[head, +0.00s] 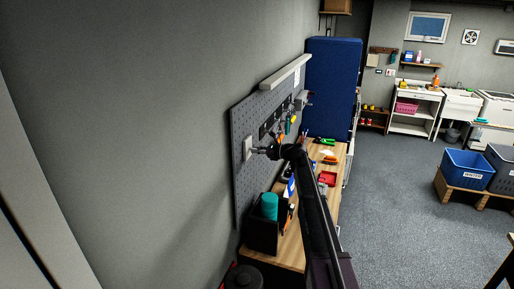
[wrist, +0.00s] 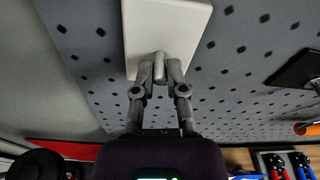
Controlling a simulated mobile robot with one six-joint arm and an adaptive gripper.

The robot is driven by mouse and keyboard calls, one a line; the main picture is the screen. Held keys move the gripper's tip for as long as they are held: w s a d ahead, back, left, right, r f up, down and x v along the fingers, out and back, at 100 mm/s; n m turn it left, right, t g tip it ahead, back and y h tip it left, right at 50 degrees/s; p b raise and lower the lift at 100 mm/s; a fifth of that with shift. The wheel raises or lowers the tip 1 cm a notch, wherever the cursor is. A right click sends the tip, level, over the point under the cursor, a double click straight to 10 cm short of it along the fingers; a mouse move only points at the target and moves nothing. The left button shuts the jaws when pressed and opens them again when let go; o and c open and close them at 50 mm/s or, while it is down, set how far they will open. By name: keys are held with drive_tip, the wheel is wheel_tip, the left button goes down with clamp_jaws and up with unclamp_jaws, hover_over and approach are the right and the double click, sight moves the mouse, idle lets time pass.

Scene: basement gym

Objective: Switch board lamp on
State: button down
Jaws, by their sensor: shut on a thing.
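A white switch plate (head: 248,148) is fixed to the grey pegboard (head: 240,190) on the wall. In the wrist view the plate (wrist: 190,22) fills the top middle, and a small light grey toggle (wrist: 159,68) stands out from it. My gripper (wrist: 160,72) has its two fingertips on either side of the toggle and is shut on it. In the head view my gripper (head: 259,151) reaches the plate from the right. The board lamp (head: 285,72), a long pale bar, runs along the pegboard's top edge. I cannot tell whether it is lit.
Several tools hang on the board right of the plate. A blue panel (head: 331,85) stands beyond.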

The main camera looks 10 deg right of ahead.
idle(0.3)
drive_tip(key=c, duration=0.7)
unclamp_jaws()
drive_tip(key=shift+a, duration=0.1)
drive_tip(key=shift+f+y+b, duration=0.3)
drive_tip(key=shift+b, duration=0.6)
